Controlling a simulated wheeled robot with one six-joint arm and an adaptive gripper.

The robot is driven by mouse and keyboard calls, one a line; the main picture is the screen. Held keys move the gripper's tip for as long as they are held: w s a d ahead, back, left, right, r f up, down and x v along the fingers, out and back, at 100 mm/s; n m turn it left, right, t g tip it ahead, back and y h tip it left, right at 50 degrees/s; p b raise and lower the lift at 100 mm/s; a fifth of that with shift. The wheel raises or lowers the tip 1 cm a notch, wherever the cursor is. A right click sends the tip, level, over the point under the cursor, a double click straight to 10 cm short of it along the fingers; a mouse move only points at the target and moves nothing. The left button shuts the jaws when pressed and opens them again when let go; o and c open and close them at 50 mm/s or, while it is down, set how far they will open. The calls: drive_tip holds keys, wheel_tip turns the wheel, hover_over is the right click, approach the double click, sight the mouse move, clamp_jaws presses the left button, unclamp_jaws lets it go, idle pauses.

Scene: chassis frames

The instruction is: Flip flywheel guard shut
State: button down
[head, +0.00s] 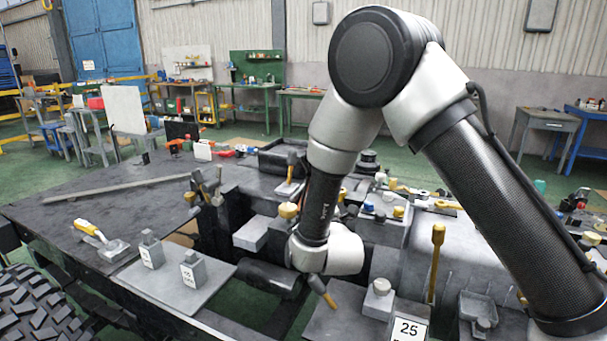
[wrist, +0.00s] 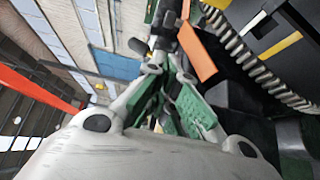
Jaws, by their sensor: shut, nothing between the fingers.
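In the wrist view my gripper (wrist: 166,40) is shut and empty, its fingers drawn together. A toothed dark ring (wrist: 252,57), which looks like the flywheel's rim, curves along the upper right. A flat orange piece (wrist: 197,56) lies close to the right of the fingertips; I cannot tell whether it is part of the guard or whether the fingers touch it. In the head view my wrist is low over the middle of the chassis, and the fingers are mostly hidden. The flywheel guard cannot be made out there with certainty.
The chassis deck (head: 110,205) fills the foreground. Two grey blocks stand on a grey plate (head: 170,285) at the left. A yellow-handled tool (head: 88,229) lies near it. Workbenches stand far behind.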

drive_tip(key=x, duration=1.8)
drive_tip(key=shift+w, duration=0.3)
drive_tip(key=d, duration=0.1)
drive_tip(key=s+d, duration=0.1)
drive_tip(key=d, duration=0.1)
drive_tip(key=s+d, duration=0.1)
drive_tip(key=d, duration=0.1)
drive_tip(key=shift+d, duration=0.2)
